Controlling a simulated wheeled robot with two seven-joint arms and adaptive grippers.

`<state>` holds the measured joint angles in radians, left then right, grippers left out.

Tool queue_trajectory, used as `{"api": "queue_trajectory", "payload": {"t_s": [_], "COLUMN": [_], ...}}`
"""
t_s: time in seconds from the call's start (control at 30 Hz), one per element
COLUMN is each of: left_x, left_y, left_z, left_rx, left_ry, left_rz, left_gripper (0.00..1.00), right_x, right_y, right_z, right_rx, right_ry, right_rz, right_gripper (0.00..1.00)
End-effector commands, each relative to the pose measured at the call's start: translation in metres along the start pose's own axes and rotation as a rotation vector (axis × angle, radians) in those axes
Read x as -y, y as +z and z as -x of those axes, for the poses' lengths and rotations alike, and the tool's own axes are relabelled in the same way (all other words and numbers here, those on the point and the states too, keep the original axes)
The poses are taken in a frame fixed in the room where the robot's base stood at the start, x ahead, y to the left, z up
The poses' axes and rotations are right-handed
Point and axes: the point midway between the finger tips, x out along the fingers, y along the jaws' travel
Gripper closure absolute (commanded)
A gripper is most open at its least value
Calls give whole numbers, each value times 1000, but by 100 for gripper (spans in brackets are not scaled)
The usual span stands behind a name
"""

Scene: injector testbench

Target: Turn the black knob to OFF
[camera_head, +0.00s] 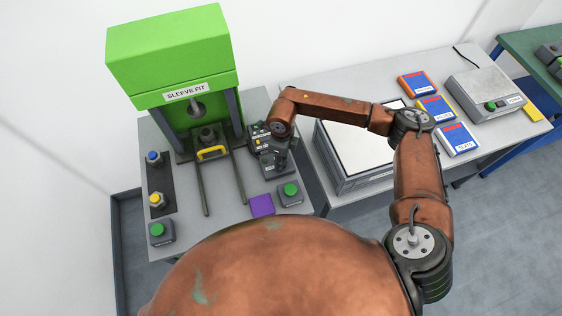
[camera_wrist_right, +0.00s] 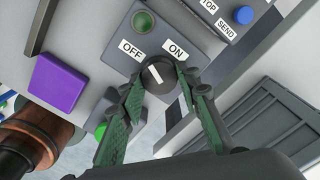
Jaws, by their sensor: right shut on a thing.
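The black knob (camera_wrist_right: 154,86) sits on a grey switch box (camera_wrist_right: 117,62), below an OFF label (camera_wrist_right: 131,50) and an ON label (camera_wrist_right: 176,50). A white line on the knob is slanted; I cannot tell for certain which label it marks. My right gripper (camera_wrist_right: 160,76) is shut on the knob, with one green-padded finger on each side of it. In the head view the right gripper (camera_head: 272,150) is over the switch box, and the knob is hidden there. My left gripper is not in view.
A green SLEEVE FIT press (camera_head: 170,55) stands left of my right gripper. A purple pad (camera_head: 261,206) and a green button box (camera_head: 290,193) lie in front. A panel with a blue SEND button (camera_wrist_right: 243,15) is beside the switch box. A grey-framed white panel (camera_head: 355,150) is to the right.

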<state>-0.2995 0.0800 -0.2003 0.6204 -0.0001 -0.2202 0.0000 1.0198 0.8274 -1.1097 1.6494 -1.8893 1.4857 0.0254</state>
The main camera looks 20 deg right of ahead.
Motion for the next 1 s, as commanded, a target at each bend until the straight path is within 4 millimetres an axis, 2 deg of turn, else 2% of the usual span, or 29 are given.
{"api": "queue_trajectory", "payload": {"t_s": [0.03,0.2,0.5,1.0], "left_x": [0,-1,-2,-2], "left_y": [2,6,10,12], "left_z": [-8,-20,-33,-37], "left_rx": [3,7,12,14], "left_ry": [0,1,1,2], "left_rz": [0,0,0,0], "left_gripper": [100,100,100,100], "right_x": [1,2,2,2], "right_y": [1,0,1,1], "right_z": [-3,-3,-1,1], "right_rx": [1,1,2,3], "right_ry": [-3,-3,-3,-3], "right_rz": [42,177,340,405], "right_gripper": [94,94,94,94]}}
